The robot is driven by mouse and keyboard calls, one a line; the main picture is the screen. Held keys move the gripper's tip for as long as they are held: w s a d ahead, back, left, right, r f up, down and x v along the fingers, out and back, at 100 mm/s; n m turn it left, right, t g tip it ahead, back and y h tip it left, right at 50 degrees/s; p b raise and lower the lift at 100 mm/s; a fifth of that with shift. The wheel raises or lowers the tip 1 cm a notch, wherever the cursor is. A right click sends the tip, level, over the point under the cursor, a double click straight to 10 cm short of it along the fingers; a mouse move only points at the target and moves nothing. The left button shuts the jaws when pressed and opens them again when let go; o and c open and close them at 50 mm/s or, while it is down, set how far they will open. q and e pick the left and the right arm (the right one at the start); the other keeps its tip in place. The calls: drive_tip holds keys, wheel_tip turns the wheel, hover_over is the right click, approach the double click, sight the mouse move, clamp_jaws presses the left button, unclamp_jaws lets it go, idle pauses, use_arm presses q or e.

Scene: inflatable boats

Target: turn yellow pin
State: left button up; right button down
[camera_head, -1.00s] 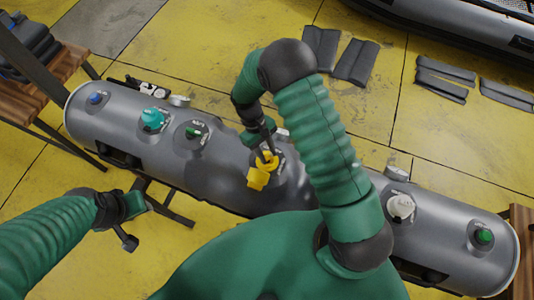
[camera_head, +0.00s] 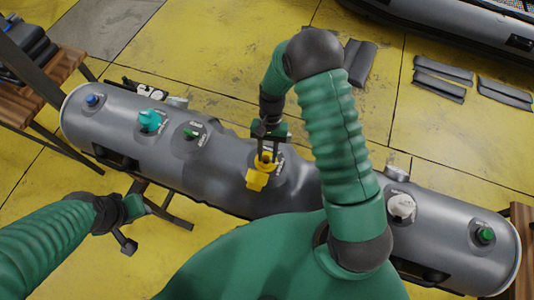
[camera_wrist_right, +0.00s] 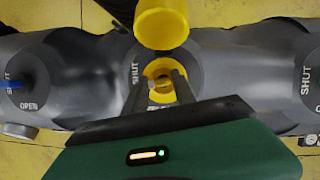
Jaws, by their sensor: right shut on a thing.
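The yellow pin (camera_head: 264,160) is set in a valve on the grey inflatable tube (camera_head: 225,165). A yellow cap (camera_head: 256,180) hangs beside it on the near side; the cap also shows large in the right wrist view (camera_wrist_right: 161,24). My right gripper (camera_head: 266,152) is over the valve, and in the right wrist view its two fingers (camera_wrist_right: 163,90) are shut on the pin in the yellow ring (camera_wrist_right: 161,69). The fingers hide part of the pin. My left gripper (camera_head: 137,207) is away to the left, near the tube's front side, holding nothing visible; its jaw opening is unclear.
A teal valve (camera_head: 150,121), a green one (camera_head: 191,132) and a blue one (camera_head: 92,99) sit left along the tube. A white valve (camera_head: 401,207) and another green one (camera_head: 485,236) sit right. SHUT labels show in the wrist view. Dark pads lie on the yellow floor.

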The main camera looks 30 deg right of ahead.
drive_tip(key=shift+w+d+m+t+y, duration=0.15)
drive_tip(key=shift+m+t+y, duration=0.2)
drive_tip(key=shift+m, duration=0.75)
drive_tip(key=c, duration=1.4)
unclamp_jaws()
drive_tip(key=o, duration=0.4)
drive_tip(key=shift+w+r, duration=0.1)
drive_tip(key=shift+r, duration=0.15)
drive_tip(key=b+v, duration=0.3)
drive_tip(key=v, duration=1.3)
drive_tip(key=shift+w+b, duration=0.15)
drive_tip(key=shift+b, duration=0.15)
